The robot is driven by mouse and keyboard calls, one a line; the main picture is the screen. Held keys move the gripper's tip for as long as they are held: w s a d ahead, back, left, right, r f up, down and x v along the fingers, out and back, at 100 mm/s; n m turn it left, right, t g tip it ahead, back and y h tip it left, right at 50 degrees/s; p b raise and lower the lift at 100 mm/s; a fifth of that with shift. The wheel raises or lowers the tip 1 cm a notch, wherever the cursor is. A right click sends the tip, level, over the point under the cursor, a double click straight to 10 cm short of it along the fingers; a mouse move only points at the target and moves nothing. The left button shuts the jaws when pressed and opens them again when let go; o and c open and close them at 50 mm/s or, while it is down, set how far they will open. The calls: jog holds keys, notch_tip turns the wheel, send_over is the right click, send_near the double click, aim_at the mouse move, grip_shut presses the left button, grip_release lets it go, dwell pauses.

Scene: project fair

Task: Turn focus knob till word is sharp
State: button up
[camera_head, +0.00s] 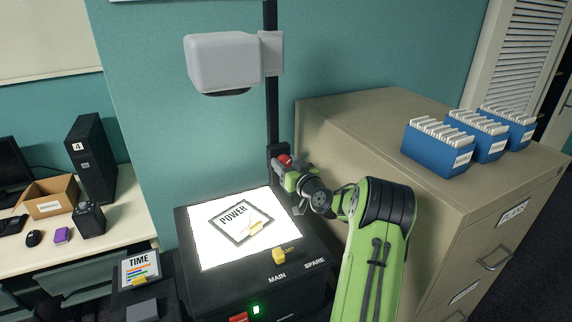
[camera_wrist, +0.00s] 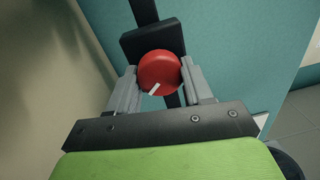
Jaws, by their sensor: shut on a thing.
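The red focus knob (camera_wrist: 159,72) is between my gripper's (camera_wrist: 161,85) two grey fingers in the wrist view, with a white mark at its lower left. My gripper is shut on it. In the head view the knob (camera_head: 284,160) shows at the post, partly covered by my gripper (camera_head: 291,173). The overhead projector (camera_head: 187,231) has a lit white stage with a sheet reading POWER (camera_head: 234,214). The grey projector head (camera_head: 222,62) sits above on the black post (camera_head: 271,105). The projected word is out of view, so its sharpness cannot be told.
A yellow switch (camera_head: 279,255) sits near the MAIN and SPARE labels, and a green light (camera_head: 256,309) glows on the front. A beige cabinet (camera_head: 345,135) with blue file boxes (camera_head: 438,148) stands close on the right. A desk (camera_head: 125,215) stands left.

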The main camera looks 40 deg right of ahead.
jog(key=m+b, duration=0.2)
jog(key=shift+f+m+b, duration=0.25)
jog(key=shift+m+b, duration=0.15)
jog(key=m+b, duration=0.1)
jog(key=m, duration=0.2)
jog(key=shift+r, duration=0.2)
jog(key=o, duration=1)
jog(key=shift+o, duration=0.2)
jog(key=shift+s, duration=0.1)
jog(key=b+v, duration=0.4)
jog(key=v, duration=1.1)
jog(key=shift+s+f+b, duration=0.3)
jog(key=shift+b, duration=0.05)
jog(key=shift+a, duration=0.1)
